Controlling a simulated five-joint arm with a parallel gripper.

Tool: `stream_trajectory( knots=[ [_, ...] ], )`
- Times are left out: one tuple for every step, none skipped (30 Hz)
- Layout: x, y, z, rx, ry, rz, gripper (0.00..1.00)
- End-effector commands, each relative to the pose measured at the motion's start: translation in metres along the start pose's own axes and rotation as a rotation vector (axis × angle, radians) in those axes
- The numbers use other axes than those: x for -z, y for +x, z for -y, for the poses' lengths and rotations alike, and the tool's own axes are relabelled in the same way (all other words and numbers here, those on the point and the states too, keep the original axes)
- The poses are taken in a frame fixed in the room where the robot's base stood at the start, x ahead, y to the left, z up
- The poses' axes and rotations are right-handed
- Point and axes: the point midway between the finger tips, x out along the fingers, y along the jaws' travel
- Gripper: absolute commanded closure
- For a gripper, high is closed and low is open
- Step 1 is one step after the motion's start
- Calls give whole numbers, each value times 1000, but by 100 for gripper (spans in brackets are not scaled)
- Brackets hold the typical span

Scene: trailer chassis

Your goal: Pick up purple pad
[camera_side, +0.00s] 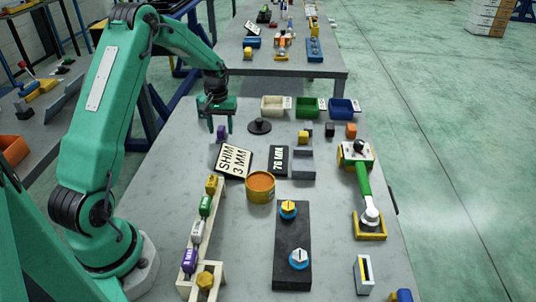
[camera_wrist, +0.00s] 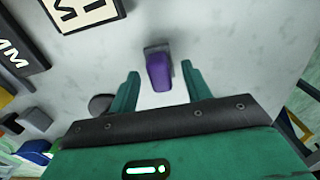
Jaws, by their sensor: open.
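The purple pad (camera_wrist: 160,75) is a small purple block with a grey end, lying on the grey table. In the wrist view it sits between and just beyond the two green fingertips of my gripper (camera_wrist: 160,78). The fingers are apart and I see clear table between them and the pad. In the side view my gripper (camera_side: 216,128) points down over the table's far left part, and the purple pad (camera_side: 221,132) shows between its fingers. Whether the fingertips are level with the pad is hard to tell.
A black round knob (camera_side: 260,126) stands right of the gripper. The SHIM 3 MM plate (camera_side: 232,161) lies in front. Three bins, one of them green (camera_side: 307,108), stand at the back. A rack (camera_side: 207,220) of coloured blocks, including another purple one (camera_side: 190,260), is nearer.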

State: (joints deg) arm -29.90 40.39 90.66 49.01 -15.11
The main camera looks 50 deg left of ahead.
Motion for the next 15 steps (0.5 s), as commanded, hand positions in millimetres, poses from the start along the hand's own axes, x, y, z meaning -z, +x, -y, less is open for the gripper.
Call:
stream_trajectory(
  knots=[
    [0, 6, 0, 0, 0, 1, 52],
    [0, 8, 0, 0, 0, 1, 52],
    [0, 10, 0, 0, 0, 1, 52],
    [0, 12, 0, 0, 0, 1, 52],
    [0, 12, 0, 0, 0, 1, 52],
    [0, 13, 0, 0, 0, 0, 52],
    [0, 13, 0, 0, 0, 0, 52],
    [0, 13, 0, 0, 0, 0, 52],
    [0, 13, 0, 0, 0, -1, 52],
    [0, 13, 0, 0, 0, -1, 52],
    [0, 13, 0, 0, 0, -1, 52],
    [0, 13, 0, 0, 0, -1, 52],
    [0, 13, 0, 0, 0, -1, 52],
    [0, 13, 0, 0, 0, -1, 52],
    [0, 13, 0, 0, 0, -1, 52]
  ],
)
